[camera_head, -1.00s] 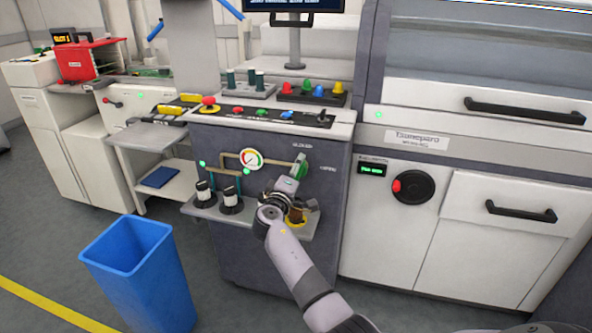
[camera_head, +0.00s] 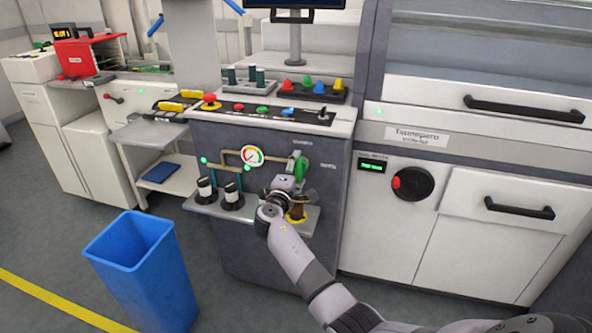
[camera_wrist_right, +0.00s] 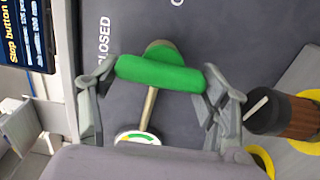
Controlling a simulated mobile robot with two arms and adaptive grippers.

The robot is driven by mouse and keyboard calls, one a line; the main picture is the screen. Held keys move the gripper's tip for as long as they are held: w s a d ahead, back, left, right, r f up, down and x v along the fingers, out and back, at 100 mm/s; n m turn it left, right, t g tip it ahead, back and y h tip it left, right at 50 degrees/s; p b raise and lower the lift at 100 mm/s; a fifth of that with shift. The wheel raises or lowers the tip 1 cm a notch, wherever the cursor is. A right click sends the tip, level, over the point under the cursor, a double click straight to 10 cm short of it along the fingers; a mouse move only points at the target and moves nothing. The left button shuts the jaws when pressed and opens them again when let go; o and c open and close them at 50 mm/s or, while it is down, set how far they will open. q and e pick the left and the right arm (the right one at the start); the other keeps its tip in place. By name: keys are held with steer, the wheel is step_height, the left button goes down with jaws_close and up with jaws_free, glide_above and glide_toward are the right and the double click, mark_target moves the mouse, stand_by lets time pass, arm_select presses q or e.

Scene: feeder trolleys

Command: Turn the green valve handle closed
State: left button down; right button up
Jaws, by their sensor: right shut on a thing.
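The green valve handle (camera_head: 302,167) is on the front of the dark grey console, at the right end of the brass pipe. In the right wrist view the handle (camera_wrist_right: 160,73) lies across the pipe, with one end toward the CLOSED label (camera_wrist_right: 104,41). My right gripper (camera_wrist_right: 157,84) is shut on the handle, with one finger at each end. In the head view my right gripper (camera_head: 294,180) is at the handle's lower side and its fingers are partly hidden. My left gripper is not in view.
A round gauge (camera_head: 252,156) is on the pipe left of the handle. A small shelf (camera_head: 235,212) below holds black-and-white knobbed parts and a brown-handled part (camera_wrist_right: 290,115) close to my gripper. A blue bin (camera_head: 140,265) stands on the floor at left.

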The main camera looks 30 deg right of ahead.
steer(key=shift+r, duration=0.1)
steer(key=o, duration=1.2)
steer(key=shift+c, duration=0.2)
steer(key=shift+s+a, duration=0.15)
steer(key=shift+a, duration=0.1)
steer(key=v, duration=1.1)
steer(key=shift+s, duration=0.2)
steer(key=shift+a, duration=0.15)
